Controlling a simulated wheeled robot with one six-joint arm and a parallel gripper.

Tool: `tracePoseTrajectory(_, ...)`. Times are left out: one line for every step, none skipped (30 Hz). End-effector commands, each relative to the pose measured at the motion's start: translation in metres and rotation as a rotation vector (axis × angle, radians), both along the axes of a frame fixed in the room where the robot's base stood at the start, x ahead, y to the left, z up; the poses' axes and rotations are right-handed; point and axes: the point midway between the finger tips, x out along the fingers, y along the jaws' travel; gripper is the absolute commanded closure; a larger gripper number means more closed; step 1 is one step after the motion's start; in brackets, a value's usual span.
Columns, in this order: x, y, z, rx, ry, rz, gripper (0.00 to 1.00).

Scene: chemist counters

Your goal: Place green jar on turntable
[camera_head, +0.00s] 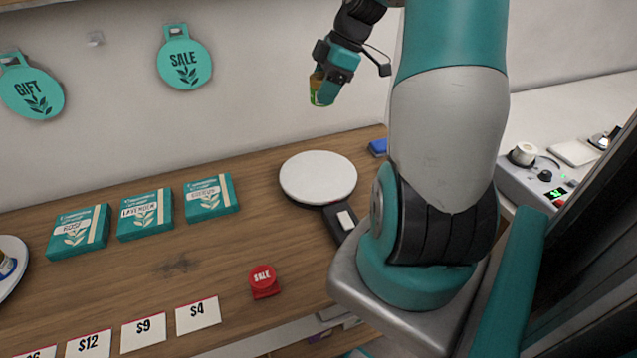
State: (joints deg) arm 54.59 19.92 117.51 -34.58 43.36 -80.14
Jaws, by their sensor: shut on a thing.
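My gripper (324,80) is up in the air near the back wall, pointing down, at the top of the view. It is shut on the green jar (321,96), a small jar with green and yellowish parts; the fingers hide some of it. The turntable (318,178) is a white round disc on a dark base on the wooden counter. Its dark control part with a pale button (346,220) extends toward the front right. The jar is well above the disc and apart from it. The top of the disc is empty.
Three teal boxes (145,214) lie left of the turntable. A red SALE button (264,281) and several price cards (198,315) are nearer the front. A blue object (378,147) lies behind right. A white plate (10,268) is at the left edge. Teal tags (184,58) hang on the wall.

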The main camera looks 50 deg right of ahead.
Motion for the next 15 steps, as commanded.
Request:
tracePoseTrajectory(0.000,0.000,-0.017,0.000,0.000,0.000,0.70)
tracePoseTrajectory(0.000,0.000,-0.020,0.000,0.000,0.001,0.70)
tracePoseTrajectory(0.000,0.000,-0.023,0.000,0.000,0.001,0.70)
tracePoseTrajectory(0.000,0.000,-0.026,0.000,0.000,0.001,0.70)
tracePoseTrajectory(0.000,0.000,-0.028,0.000,0.000,0.001,0.70)
tracePoseTrajectory(0.000,0.000,-0.030,0.000,0.000,0.000,0.70)
tracePoseTrajectory(0.000,0.000,-0.032,0.001,0.000,0.000,0.70)
tracePoseTrajectory(0.000,0.000,-0.035,0.002,0.001,0.000,0.70)
tracePoseTrajectory(0.000,0.001,-0.041,0.004,0.002,0.000,0.70)
tracePoseTrajectory(0.000,0.001,-0.046,0.005,0.003,-0.001,0.70)
tracePoseTrajectory(0.000,0.001,-0.052,0.006,0.004,0.000,0.70)
tracePoseTrajectory(-0.001,0.001,-0.063,0.007,0.005,0.000,0.70)
tracePoseTrajectory(0.000,0.001,-0.071,0.008,0.006,-0.001,0.70)
tracePoseTrajectory(0.000,0.001,-0.079,0.008,0.005,0.000,0.70)
tracePoseTrajectory(-0.001,0.001,-0.091,0.007,0.006,0.000,0.70)
